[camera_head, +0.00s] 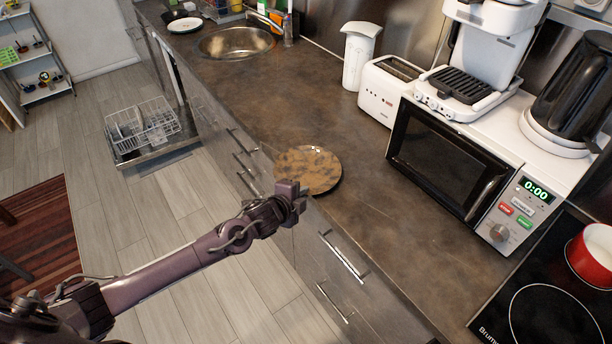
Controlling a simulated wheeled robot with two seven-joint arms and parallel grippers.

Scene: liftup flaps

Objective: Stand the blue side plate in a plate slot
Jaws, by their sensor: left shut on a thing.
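A round side plate (310,168) with a mottled tan and grey face, not plainly blue, is at the front edge of the brown counter. My left gripper (299,192) is at the plate's near rim and is shut on it. The fingertips are small, and the exact grip on the rim is hard to make out. I cannot tell if the plate rests on the counter or is slightly raised. The dishwasher's white wire rack (140,126) with plate slots is pulled out low at the left. My right gripper is not in view.
The counter (250,105) is clear between the plate and the sink (235,43). A toaster (388,86), a white jug (358,55) and a microwave (440,160) stand at the back right. A red pot (592,256) sits on the hob. The floor before the rack is open.

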